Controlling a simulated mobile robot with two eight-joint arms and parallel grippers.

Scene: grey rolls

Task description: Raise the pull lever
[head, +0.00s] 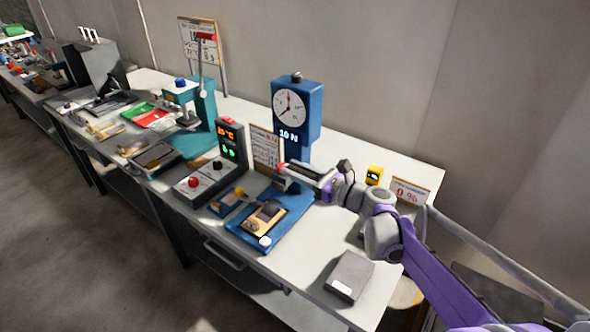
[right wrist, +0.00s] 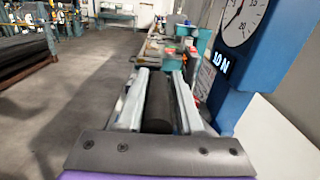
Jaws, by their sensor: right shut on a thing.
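The blue force tester (head: 297,103) stands on the bench with a round white dial and a display reading 10 N; its blue side also shows at the right of the right wrist view (right wrist: 265,60). My right gripper (head: 300,172) is beside the tester's column, below the dial. It is shut on a dark cylindrical grip (right wrist: 158,105), which lies lengthwise between the fingers and looks like the pull lever's handle. A small red tip (head: 283,166) shows at the fingertips. The lever's joint is hidden. My left gripper is not in view.
A control box (head: 205,180) with buttons and a lit display stands left of the tester. A teal press (head: 203,100) with a red-tipped lever is farther back. A grey box (head: 349,276) sits near the front right. A yellow device (head: 374,175) is behind my arm.

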